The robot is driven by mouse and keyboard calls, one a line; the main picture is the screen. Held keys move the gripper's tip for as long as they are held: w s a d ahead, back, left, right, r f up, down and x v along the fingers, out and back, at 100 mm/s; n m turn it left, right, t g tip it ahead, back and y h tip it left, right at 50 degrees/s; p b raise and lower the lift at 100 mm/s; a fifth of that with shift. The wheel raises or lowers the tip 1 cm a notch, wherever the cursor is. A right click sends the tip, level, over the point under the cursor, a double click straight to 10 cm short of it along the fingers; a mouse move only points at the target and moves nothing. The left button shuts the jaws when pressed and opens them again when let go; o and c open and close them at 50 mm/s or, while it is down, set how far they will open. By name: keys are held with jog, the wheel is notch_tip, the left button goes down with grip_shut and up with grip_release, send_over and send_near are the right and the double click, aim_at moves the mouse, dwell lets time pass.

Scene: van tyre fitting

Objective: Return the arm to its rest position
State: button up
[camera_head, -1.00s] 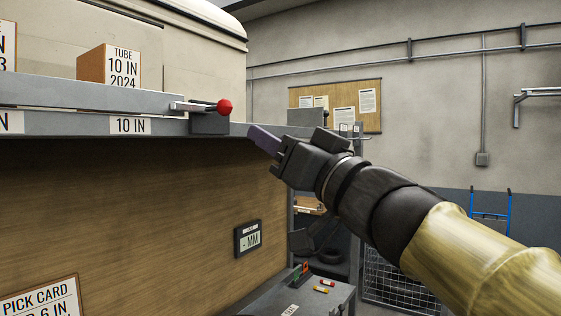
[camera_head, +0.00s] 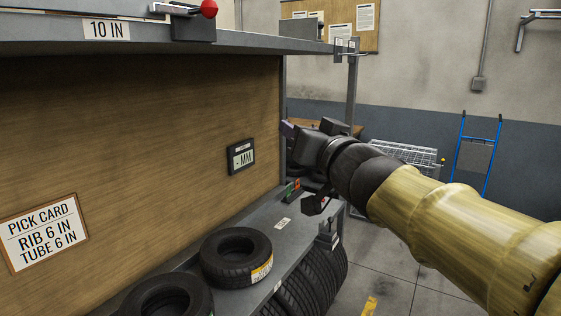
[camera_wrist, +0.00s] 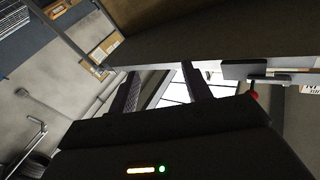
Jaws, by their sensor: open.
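My gripper (camera_head: 287,128) is at the right end of the wooden back panel in the head view, below the upper shelf and above the lower shelf. My arm comes in from the lower right. In the wrist view, the two dark fingers of my gripper (camera_wrist: 160,88) stand apart with nothing between them. The wrist view looks up past the shelf edge toward a bright ceiling area.
The upper shelf (camera_head: 255,41) carries a red-knobbed latch (camera_head: 208,9). A gauge display (camera_head: 241,156) and a pick card (camera_head: 43,233) are on the panel. Tyres (camera_head: 236,257) lie on the lower shelf (camera_head: 296,240). A blue hand truck (camera_head: 476,150) stands at the right.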

jog(key=d+f+m+g+h, duration=0.1)
jog(key=d+f+g+h, duration=0.25)
jog(key=f, duration=0.95)
jog(key=d+f+m+g+h, duration=0.1)
jog(key=d+f+g+h, duration=0.3)
jog(key=f, duration=0.8)
jog(key=s+d+f+g, duration=0.1)
jog(key=s+f+g, duration=0.2)
jog(key=s+f, duration=0.5)
jog(key=s+d+f+g, duration=0.2)
jog(key=s+f+g, duration=0.2)
jog(key=s+f, duration=0.4)
notch_tip(320, 180, down, 3)
jog(key=shift+s+d+f+n, duration=0.15)
jog(key=shift+s+d+n, duration=0.1)
jog(key=shift+s+n, duration=0.15)
jog(key=shift+w+g, duration=0.1)
jog(key=shift+g, duration=0.15)
